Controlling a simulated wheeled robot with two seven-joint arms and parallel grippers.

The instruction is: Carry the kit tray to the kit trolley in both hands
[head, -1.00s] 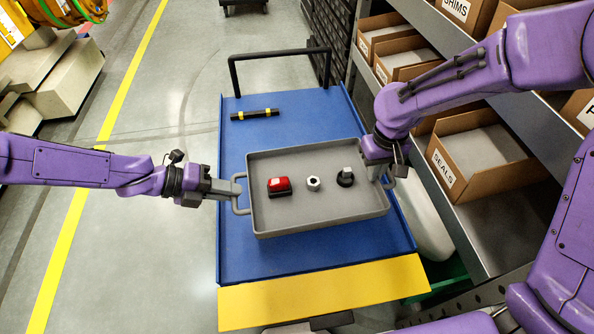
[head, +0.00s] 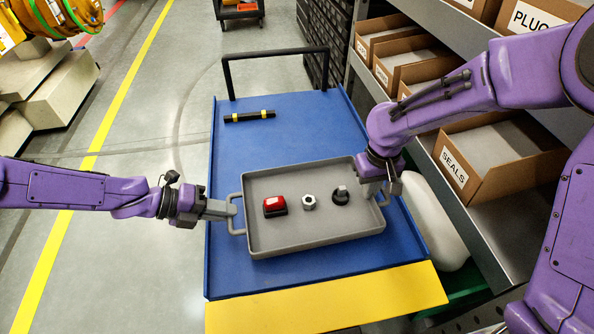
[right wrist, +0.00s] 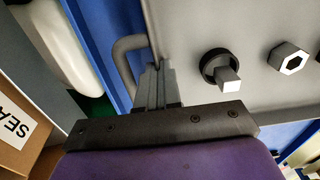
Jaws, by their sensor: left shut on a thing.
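The grey kit tray (head: 318,243) is level over the blue deck (head: 228,272) of a trolley with a black push bar. I cannot tell whether it touches the deck. It holds a red block (head: 275,206), a metal nut (head: 309,202) and a dark round part with a grey square stub (head: 340,195). My left gripper (head: 228,209) is shut on the tray's left handle (head: 236,222). My right gripper (head: 375,187) is at the right handle (right wrist: 122,62). In the right wrist view its fingers (right wrist: 160,85) overlap part of that handle, hiding any grip.
A black bar with yellow bands (head: 249,116) lies on the deck beyond the tray. A yellow strip (head: 330,305) edges the near side. Shelving with cardboard boxes (head: 490,165) stands close on the right. A dark cart (head: 239,12) is farther ahead. Floor at left is open.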

